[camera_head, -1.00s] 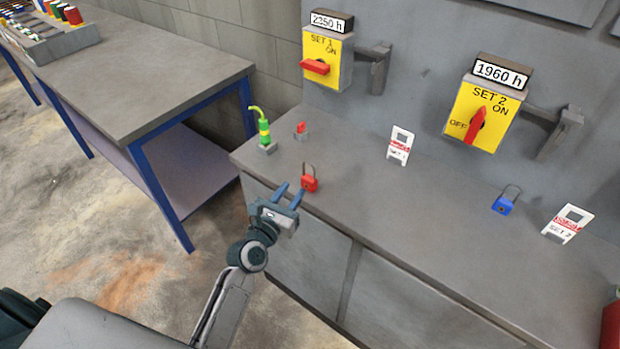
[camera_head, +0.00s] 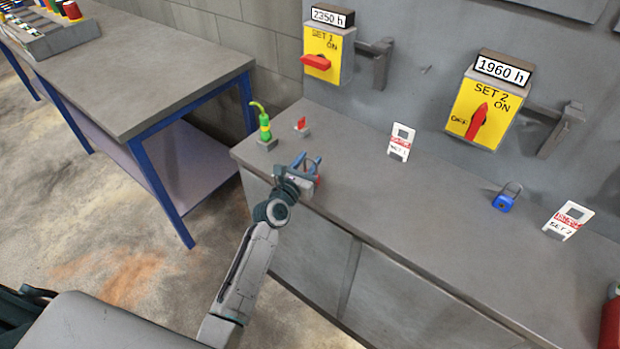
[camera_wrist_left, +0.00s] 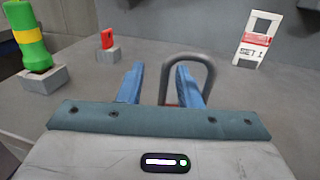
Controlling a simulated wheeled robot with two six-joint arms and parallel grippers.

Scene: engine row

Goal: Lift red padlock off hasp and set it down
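The red padlock (camera_head: 318,181) stands on the grey bench near its front left edge, mostly hidden behind my left gripper (camera_head: 307,163). In the left wrist view its grey shackle (camera_wrist_left: 187,58) stands upright just beyond the fingers, with a sliver of red body below. My left gripper is open; its blue fingers are apart, one shackle leg shows in the gap, and the right finger overlaps the other side. I cannot tell whether they touch. No hasp shows around the shackle. My right gripper is not in view.
A green bottle-like object (camera_head: 265,128) and a small red piece on a block (camera_head: 301,126) stand behind left. A SET 1 card (camera_head: 401,142), blue padlock (camera_head: 506,198) and SET 2 card (camera_head: 568,221) stand rightward. Yellow switch boxes (camera_head: 326,55) (camera_head: 487,112) hang above; bench middle is clear.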

